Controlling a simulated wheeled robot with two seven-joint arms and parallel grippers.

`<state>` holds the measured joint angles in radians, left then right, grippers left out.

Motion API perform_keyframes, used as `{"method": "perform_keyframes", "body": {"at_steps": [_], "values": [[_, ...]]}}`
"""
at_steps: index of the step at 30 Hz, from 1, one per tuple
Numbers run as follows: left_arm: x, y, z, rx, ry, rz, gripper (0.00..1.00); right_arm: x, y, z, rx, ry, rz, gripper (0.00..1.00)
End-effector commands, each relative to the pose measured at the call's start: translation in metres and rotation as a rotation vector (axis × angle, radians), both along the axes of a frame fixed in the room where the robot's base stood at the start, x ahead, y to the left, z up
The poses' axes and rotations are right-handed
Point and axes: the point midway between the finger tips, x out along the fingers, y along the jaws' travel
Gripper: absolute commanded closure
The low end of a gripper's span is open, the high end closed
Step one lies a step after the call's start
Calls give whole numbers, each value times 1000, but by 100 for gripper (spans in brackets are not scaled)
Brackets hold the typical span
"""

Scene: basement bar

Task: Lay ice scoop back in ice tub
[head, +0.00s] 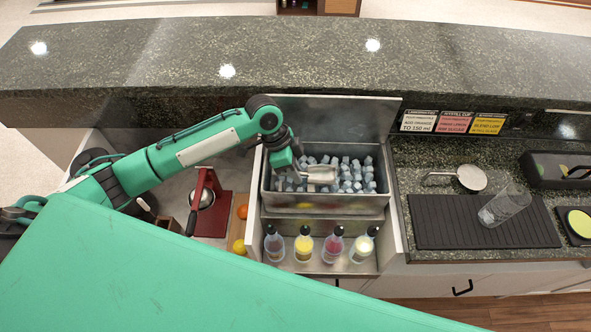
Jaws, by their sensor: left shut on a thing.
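The ice tub (325,199) is a metal bin full of pale ice cubes, set in a steel well behind a row of bottles. The ice scoop (322,174) is metallic and shows over the left-middle part of the ice, its bowl pointing right. My left gripper (301,167) reaches in from the left and is shut on the scoop at its left end. The gripper hides the scoop's handle and the tub's back left corner. I cannot tell whether the scoop touches the ice. My right gripper is not in view.
Several bottles (333,245) with dark spouts stand in front of the tub. A raised stone bar ledge (300,55) runs behind it. On the right are a strainer (471,178), a clear glass (505,206) and a black mat (440,226). A red press (207,205) stands left.

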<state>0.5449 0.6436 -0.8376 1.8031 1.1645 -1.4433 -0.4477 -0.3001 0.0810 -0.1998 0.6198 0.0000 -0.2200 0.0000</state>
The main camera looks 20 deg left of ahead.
Motion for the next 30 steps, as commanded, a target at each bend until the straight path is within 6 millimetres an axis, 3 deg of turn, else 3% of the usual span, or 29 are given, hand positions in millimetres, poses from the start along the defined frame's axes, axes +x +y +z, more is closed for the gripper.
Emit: {"method": "perform_keyframes", "body": {"at_steps": [7,24,30], "values": [[0,0,-23,0,0,0,100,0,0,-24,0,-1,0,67],[0,0,-65,-1,0,1,100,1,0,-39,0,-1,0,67],[0,0,-71,-1,0,0,100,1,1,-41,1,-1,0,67]]}}
